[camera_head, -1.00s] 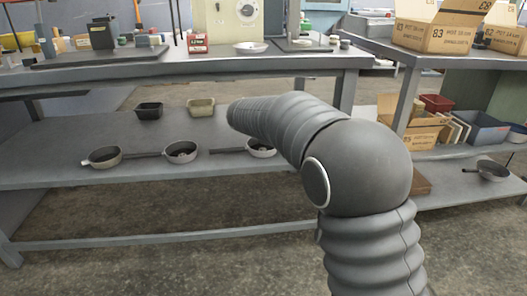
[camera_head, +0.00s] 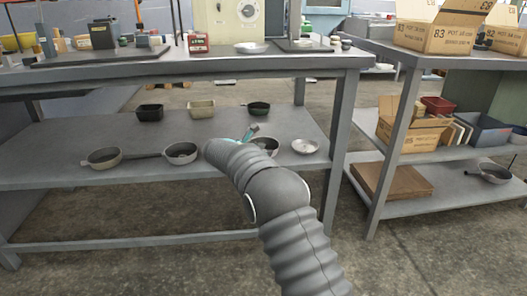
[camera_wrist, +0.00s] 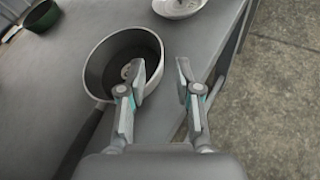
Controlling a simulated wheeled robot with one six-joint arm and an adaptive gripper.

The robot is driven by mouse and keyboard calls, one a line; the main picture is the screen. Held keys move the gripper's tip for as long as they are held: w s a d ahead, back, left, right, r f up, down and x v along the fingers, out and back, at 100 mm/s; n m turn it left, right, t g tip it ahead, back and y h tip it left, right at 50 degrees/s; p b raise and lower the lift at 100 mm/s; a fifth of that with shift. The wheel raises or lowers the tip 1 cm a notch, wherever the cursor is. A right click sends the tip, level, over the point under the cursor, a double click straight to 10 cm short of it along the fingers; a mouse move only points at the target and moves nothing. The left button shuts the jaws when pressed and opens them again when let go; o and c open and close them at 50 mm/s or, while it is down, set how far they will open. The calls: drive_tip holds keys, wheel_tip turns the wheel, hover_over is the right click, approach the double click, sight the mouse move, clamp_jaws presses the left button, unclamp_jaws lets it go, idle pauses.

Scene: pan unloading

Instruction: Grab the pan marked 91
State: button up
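Three pans are on the lower shelf: a left pan (camera_head: 103,159), a middle pan (camera_head: 181,154) and a right pan (camera_head: 267,146). No number 91 can be read on any of them. The right pan is partly behind my arm; a pan (camera_wrist: 97,75) near my gripper in the wrist view has a light rim, a dark inside, and a pale mark partly hidden by a finger. Its handle runs to the lower left. My gripper (camera_wrist: 160,78) is open and empty, its left finger over the pan's right side and its right finger outside the rim. Contact cannot be told.
A pale shallow dish (camera_head: 305,146) lies right of the pans. Several small containers, including a dark green bowl (camera_head: 258,108), stand behind. The table top (camera_head: 300,64) overhangs the shelf, with a leg (camera_head: 341,120) at right.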

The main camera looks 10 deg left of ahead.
drive_tip(key=shift+a+f+x, duration=0.15)
drive_tip(key=shift+x, duration=1.55)
drive_tip(key=shift+a+f+x, duration=0.1)
drive_tip(key=shift+f+x, duration=0.05)
drive_tip(key=shift+x, duration=1.55)
clamp_jaws()
